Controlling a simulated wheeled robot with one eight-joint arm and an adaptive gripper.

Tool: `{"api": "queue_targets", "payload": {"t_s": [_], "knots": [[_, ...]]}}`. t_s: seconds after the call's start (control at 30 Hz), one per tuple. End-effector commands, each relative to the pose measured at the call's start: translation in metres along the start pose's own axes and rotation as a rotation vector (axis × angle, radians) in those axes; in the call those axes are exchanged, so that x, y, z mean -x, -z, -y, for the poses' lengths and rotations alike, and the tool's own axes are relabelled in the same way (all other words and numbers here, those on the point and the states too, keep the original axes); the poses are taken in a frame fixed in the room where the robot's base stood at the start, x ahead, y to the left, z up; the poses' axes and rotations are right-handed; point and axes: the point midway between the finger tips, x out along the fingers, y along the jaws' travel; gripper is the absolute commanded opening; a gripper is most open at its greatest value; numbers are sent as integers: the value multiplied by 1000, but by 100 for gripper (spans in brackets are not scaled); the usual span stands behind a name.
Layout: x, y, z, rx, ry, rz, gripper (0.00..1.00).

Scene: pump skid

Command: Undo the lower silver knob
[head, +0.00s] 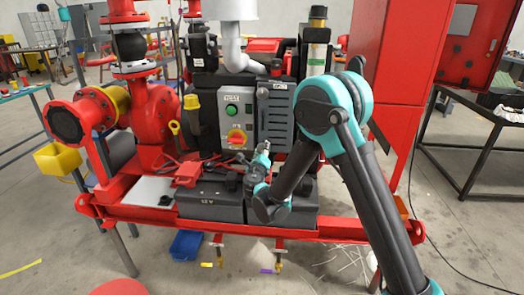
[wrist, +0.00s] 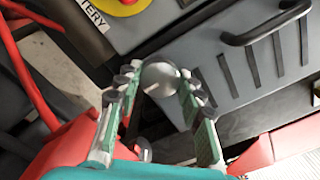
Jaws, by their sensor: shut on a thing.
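The lower silver knob (wrist: 160,77) is a round, shiny disc at the edge of the grey vented cover (wrist: 255,75) in the wrist view. My gripper (wrist: 158,88) has one finger on each side of it and is shut on it at the fingertips. The knob is hidden behind my gripper there.
A control box with a green button (head: 232,110) and a red-yellow rotary switch (head: 237,138) is just left of the cover. Dark battery boxes (head: 208,199) and red cables lie below. A red frame rail (head: 165,220) runs along the front. A red cabinet (head: 405,60) stands right.

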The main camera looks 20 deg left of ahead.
Motion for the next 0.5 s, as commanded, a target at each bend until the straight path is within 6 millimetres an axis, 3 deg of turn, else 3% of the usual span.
{"api": "queue_targets", "payload": {"t_s": [0.13,0.5], "knots": [[0,0,0,0,0,0,9],[0,0,0,-68,0,0,9]]}}
